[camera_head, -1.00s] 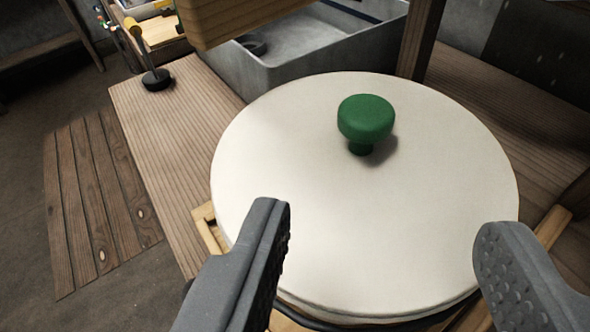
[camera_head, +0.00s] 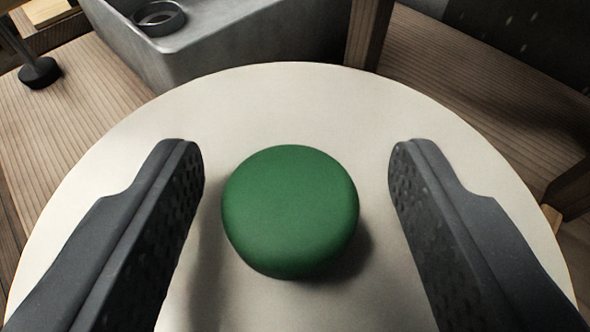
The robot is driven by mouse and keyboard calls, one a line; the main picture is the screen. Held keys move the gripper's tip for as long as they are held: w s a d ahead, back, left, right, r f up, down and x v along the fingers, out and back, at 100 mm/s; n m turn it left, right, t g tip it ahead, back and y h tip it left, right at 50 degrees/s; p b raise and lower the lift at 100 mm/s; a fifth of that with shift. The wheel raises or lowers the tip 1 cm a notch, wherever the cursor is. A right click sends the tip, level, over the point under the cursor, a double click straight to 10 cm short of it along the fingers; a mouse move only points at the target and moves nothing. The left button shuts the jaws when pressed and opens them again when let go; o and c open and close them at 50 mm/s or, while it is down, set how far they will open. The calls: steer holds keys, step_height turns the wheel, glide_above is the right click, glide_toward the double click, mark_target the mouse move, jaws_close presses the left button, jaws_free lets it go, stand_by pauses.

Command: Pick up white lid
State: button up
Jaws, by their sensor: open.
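The white lid (camera_head: 300,100) is a large round disc that fills most of the view. A green knob (camera_head: 290,210) stands up near its middle. My gripper (camera_head: 296,165) is open, with one dark textured finger on each side of the knob. There is a clear gap between the knob and each finger, so neither touches it. The knob's stem and the near edge of the lid are hidden.
A grey metal basin (camera_head: 230,45) with a dark ring (camera_head: 159,18) in it stands behind the lid. A wooden post (camera_head: 369,35) rises at the back. A small dark-based object (camera_head: 40,72) stands on the wooden bench (camera_head: 85,85) at the left.

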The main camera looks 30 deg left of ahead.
steer(key=shift+w+a+f, duration=0.3)
steer(key=shift+w, duration=0.15)
steer(key=shift+c, duration=0.3)
steer(key=shift+r, duration=0.1)
steer(key=c, duration=1)
steer(key=shift+o, duration=0.2)
